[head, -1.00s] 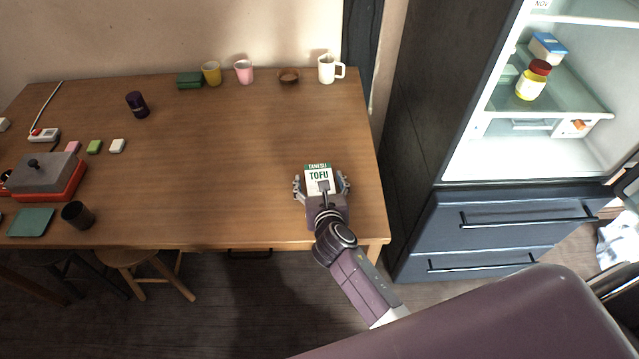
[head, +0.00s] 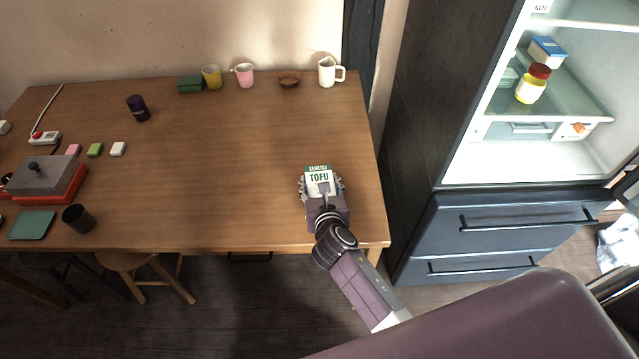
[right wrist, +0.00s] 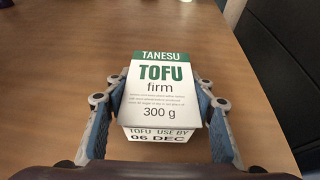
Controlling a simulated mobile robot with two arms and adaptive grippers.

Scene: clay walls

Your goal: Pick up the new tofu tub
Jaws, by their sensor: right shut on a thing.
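The tofu tub (head: 319,176) is white with a green band and the words TANESU TOFU. It is near the right end of the wooden table (head: 230,150). In the right wrist view the tub (right wrist: 160,85) reads firm, 300 g, with a use-by date of 06 DEC on its front side. My right gripper (head: 321,188) has a finger on each side of the tub and is shut on it. In the right wrist view the fingers (right wrist: 160,120) flank the tub's sides. I cannot tell whether the tub touches the table. My left gripper is not in view.
An open fridge (head: 480,165) stands right of the table, with a yellow jar (head: 531,88) and a blue-and-white box (head: 547,51) inside. Mugs, including a white one (head: 328,72), line the table's back edge. The table's middle is clear.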

